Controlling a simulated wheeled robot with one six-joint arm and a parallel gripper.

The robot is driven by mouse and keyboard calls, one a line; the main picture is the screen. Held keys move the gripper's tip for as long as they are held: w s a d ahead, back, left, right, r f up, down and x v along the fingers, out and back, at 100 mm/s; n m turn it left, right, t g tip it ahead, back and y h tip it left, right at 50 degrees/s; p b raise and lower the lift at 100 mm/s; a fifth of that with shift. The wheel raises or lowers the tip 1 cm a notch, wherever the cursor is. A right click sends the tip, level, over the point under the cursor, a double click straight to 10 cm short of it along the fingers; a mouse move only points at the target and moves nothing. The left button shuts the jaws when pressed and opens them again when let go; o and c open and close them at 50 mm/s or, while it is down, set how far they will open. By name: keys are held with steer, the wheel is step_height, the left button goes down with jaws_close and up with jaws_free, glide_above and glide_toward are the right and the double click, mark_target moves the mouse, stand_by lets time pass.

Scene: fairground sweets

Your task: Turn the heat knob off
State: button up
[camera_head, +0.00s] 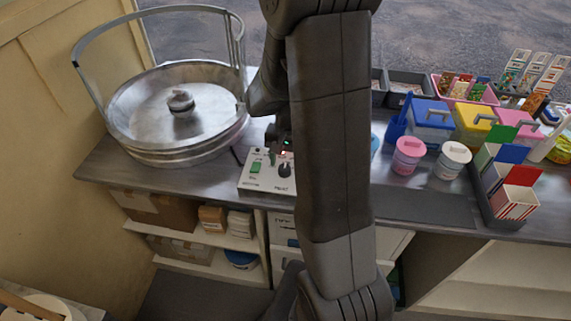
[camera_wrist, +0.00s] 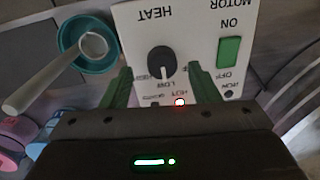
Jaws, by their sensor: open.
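The white control box (camera_head: 262,187) sits at the counter's front edge, beside the cotton-candy pan. Its black heat knob (camera_head: 285,171) shows at the right of its face. In the wrist view the box is upside down, with the heat knob (camera_wrist: 161,60) under the word HEAT; its exact pointer setting is hard to read. A red lamp (camera_wrist: 180,102) marked HOT is lit. My gripper (camera_wrist: 160,70) is open, its two green fingers on either side of the knob in the picture. Whether they touch it cannot be told. In the head view my arm partly hides the gripper (camera_head: 279,146).
A green motor switch (camera_wrist: 229,52) is beside the knob. The large metal pan (camera_head: 150,135) with its hoop stands left. Pink (camera_head: 408,156) and white tubs (camera_head: 453,160), colored boxes and striped cartons crowd the right. A teal bowl (camera_wrist: 75,30) with a white scoop is near the box.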

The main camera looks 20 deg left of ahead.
mark_target(285, 170)
steer(key=shift+w+a+f, duration=0.1)
steer(key=shift+a+f, duration=0.15)
steer(key=shift+f, duration=0.95)
steer(key=c, duration=1)
steer(key=shift+o, duration=0.2)
